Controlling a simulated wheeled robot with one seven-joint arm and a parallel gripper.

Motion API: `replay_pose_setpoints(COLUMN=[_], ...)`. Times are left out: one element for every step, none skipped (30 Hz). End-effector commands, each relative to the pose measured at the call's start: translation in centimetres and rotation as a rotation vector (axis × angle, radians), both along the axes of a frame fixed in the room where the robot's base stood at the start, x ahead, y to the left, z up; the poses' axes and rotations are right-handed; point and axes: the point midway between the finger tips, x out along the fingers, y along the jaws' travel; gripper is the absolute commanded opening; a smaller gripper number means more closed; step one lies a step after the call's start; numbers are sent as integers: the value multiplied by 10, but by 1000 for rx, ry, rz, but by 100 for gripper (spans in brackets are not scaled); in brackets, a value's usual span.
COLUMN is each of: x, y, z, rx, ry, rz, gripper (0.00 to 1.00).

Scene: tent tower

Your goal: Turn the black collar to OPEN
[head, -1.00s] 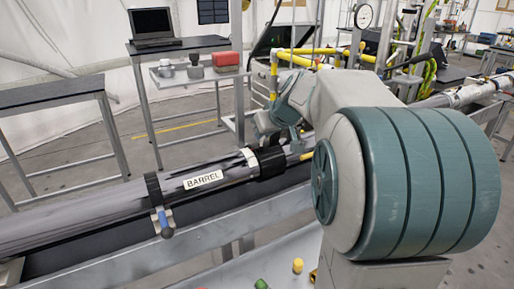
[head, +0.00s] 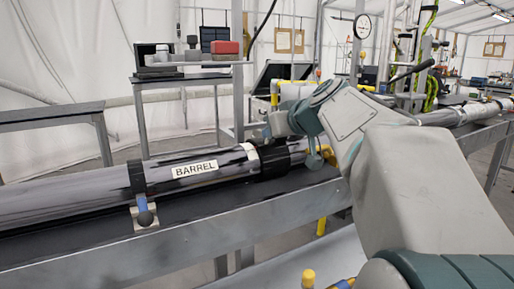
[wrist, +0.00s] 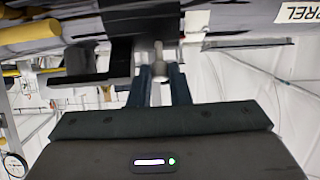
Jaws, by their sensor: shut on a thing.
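The black collar (head: 272,161) sits around the dark, shiny barrel (head: 212,168), just right of the "BARREL" label and a pale ring. In the wrist view, the collar (wrist: 145,18) is at the top, and a short grey peg with a rounded end (wrist: 159,66) sticks out from it. My gripper (wrist: 162,78) has its two dark blue fingers around the peg's end and is shut on it. In the head view, my gripper (head: 262,134) is at the collar's far upper side, with its fingertips unclear. No OPEN mark is readable.
The barrel lies along a grey metal bench (head: 225,215). Behind are a laptop table and yellow pipes. A black bar (wrist: 98,68) lies left of my fingers in the wrist view.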

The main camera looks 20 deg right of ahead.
Motion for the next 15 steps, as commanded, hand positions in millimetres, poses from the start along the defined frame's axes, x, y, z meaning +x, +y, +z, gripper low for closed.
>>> replay_pose_setpoints(x=[-2, -2, -3, -4, -4, -5, -5, -5, -6, -6, -7, -7, -7, -7, -7], y=[-1, -1, -1, 0, 0, 0, 0, -1, -1, -1, -1, -1, -1, -1, -1], z=[-6, -6, -6, -6, -6, -6, -6, -6, -6, -6, -6, -5, -5, -5, -5], rx=[1, 1, 4, 5, 6, 5, 6, 7, 7, 8, 8, 9, 10, 10, 10], ry=[-17, -24, -33, -39, -45, -51, -56, -60, -65, -68, -71, -74, -75, -77, -79], rz=[-1, -1, -1, -1, -1, 0, 0, 0, 0, 0, 0, 0, -1, -1, -1], gripper=[0, 0, 0, 0, 0, 0, 0, 0, 0, 0, 0, 0, 0, 0, 0])
